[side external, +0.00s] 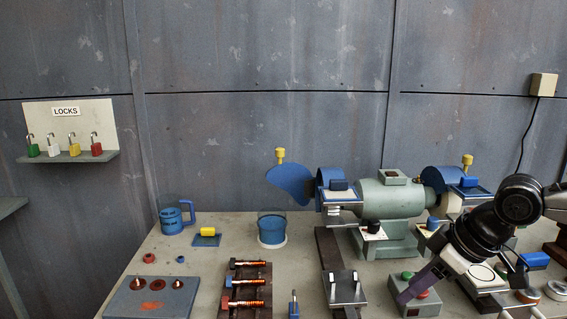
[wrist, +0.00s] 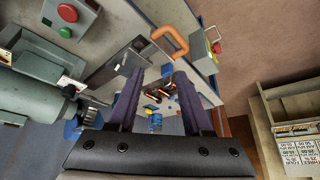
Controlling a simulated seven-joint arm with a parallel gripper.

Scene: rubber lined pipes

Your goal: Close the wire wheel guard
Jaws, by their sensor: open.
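The green-grey bench grinder (side external: 390,200) stands at the right of the bench; part of it also shows in the wrist view (wrist: 40,92). At its left end, a blue fan-shaped guard (side external: 290,180) with a yellow knob (side external: 280,156) is swung out to the left, away from the blue hood (side external: 331,176). At its right end is another blue guard (side external: 440,177) with a yellow knob (side external: 467,160). I cannot clearly tell which end carries the wire wheel.
A box with green and red buttons (side external: 415,285) is beside my fingers. A lock board (side external: 68,130) hangs on the wall. Space above the left bench is free.

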